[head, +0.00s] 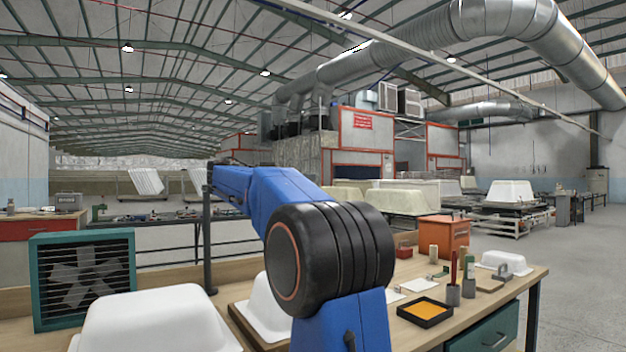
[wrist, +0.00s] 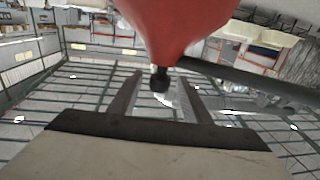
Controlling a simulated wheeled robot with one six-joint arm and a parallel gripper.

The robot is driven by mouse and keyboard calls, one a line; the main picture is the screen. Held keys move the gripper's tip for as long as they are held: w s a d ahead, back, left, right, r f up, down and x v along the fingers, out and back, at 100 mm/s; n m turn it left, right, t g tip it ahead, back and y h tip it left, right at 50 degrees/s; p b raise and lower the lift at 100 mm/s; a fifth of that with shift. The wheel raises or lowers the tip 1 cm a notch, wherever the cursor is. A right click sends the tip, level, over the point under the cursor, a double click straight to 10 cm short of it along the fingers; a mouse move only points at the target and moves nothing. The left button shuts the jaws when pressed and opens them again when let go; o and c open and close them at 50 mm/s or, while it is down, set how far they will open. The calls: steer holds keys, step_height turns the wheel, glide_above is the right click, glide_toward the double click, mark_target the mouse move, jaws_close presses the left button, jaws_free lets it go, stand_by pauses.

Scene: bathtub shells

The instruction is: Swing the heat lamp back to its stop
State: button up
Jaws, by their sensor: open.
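In the wrist view the red heat lamp shade (wrist: 180,25) fills the top middle, close to the camera. A black knob (wrist: 160,80) sticks out of its narrow end. A dark bar (wrist: 250,80) runs from the shade to the right. My gripper (wrist: 158,86) is open, with its two fingers on either side of the knob; I cannot tell whether they touch it. In the head view a dark upright post (head: 207,245) stands at the bench's back edge, left of my arm. The lamp shade and my gripper are hidden there behind my blue arm.
White tub shells (head: 150,322) lie on the wooden bench (head: 510,285). A teal fan (head: 83,280) stands at left. An orange box (head: 444,236), a black tray with orange content (head: 425,312) and upright tools in grey cups (head: 453,293) stand at right.

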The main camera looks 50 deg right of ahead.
steer(key=shift+s+d, duration=0.2)
steer(key=shift+d, duration=1.15)
steer(key=shift+s+d, duration=0.15)
steer(key=shift+d, duration=1.15)
jaws_close()
steer(key=shift+d, duration=0.1)
